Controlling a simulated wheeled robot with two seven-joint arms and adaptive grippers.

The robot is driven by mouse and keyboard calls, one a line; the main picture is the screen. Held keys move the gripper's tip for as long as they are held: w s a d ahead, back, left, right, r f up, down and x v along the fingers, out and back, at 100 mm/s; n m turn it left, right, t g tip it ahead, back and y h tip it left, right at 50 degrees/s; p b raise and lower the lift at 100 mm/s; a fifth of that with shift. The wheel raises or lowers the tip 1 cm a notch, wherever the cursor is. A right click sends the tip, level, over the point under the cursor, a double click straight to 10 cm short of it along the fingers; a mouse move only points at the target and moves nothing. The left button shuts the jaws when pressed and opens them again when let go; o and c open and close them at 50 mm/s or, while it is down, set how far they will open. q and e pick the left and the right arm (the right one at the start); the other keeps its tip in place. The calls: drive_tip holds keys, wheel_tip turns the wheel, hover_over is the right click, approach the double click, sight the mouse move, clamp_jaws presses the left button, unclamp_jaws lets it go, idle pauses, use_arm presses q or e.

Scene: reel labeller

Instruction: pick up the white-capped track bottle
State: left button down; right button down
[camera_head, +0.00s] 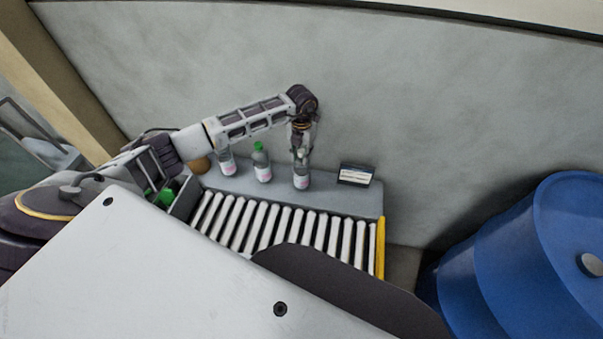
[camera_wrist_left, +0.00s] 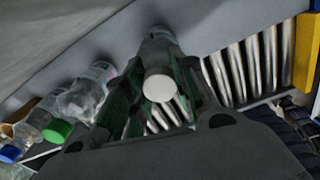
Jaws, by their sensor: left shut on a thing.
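The white-capped track bottle (camera_head: 301,175) is clear with a pink and white label and stands upright on the grey ledge behind the rollers. My left gripper (camera_head: 301,148) reaches it from above and is shut on its upper part. In the left wrist view its white cap (camera_wrist_left: 160,84) shows between the two fingers of my left gripper (camera_wrist_left: 158,98). The body of the bottle below the cap is mostly hidden there. My right gripper is in neither view.
A green-capped bottle (camera_head: 263,166) and another bottle (camera_head: 228,164) stand to the left on the ledge (camera_head: 335,198). A small dark sign (camera_head: 356,175) stands to the right. A roller conveyor (camera_head: 285,228) lies in front. Blue drums (camera_head: 535,265) stand at the right.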

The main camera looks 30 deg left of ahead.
use_arm(q)
drive_tip(key=shift+r, duration=0.1)
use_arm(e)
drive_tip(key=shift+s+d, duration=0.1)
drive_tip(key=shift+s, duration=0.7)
